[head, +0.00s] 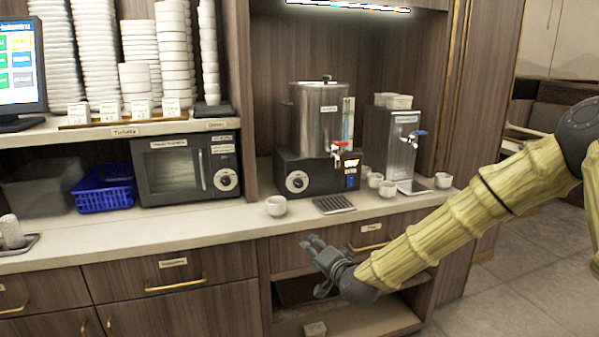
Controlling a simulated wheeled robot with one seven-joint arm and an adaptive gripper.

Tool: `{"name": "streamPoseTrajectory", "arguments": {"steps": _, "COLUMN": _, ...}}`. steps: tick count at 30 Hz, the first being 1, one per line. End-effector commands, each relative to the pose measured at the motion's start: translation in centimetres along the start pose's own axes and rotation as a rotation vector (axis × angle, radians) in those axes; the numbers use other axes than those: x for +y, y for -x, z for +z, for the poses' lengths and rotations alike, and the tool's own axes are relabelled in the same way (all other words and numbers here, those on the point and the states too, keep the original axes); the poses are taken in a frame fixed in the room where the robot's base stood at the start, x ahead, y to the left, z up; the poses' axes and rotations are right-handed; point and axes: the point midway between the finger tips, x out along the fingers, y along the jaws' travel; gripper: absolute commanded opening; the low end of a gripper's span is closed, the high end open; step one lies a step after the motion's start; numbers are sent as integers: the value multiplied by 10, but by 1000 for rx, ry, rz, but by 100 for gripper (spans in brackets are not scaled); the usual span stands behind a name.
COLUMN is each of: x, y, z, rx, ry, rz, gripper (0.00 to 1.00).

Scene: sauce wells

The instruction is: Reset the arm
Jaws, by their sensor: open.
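My gripper (318,252) is at the end of my arm, which reaches in from the right in a yellowish sleeve. It is in front of the counter's front face, just below the counter edge and near an open shelf space. Its fingers point up and to the left. It is open and I see nothing between the fingers.
The counter (140,237) holds a microwave (170,170), a steel urn (318,115), a dispenser (392,140), a drip tray (334,204) and several white cups, one near the edge (276,206). Drawers (180,268) lie below. Floor (520,290) is free at the right.

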Motion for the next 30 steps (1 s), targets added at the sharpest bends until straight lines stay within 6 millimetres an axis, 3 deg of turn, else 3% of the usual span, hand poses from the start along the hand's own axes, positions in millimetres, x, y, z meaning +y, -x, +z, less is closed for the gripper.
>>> {"name": "streamPoseTrajectory", "arguments": {"steps": 7, "x": 67, "y": 24, "z": 58, "rx": -114, "ry": 70, "rz": 129, "gripper": 54}}
{"name": "streamPoseTrajectory", "arguments": {"steps": 14, "x": 161, "y": 83, "z": 131, "rx": -286, "ry": 172, "rz": 310, "gripper": 54}}
{"name": "streamPoseTrajectory", "arguments": {"steps": 23, "x": 265, "y": 200, "z": 203, "rx": -533, "ry": 305, "rz": 537, "gripper": 54}}
{"name": "streamPoseTrajectory", "arguments": {"steps": 30, "x": 326, "y": 320, "z": 238, "rx": -752, "ry": 409, "rz": 712, "gripper": 54}}
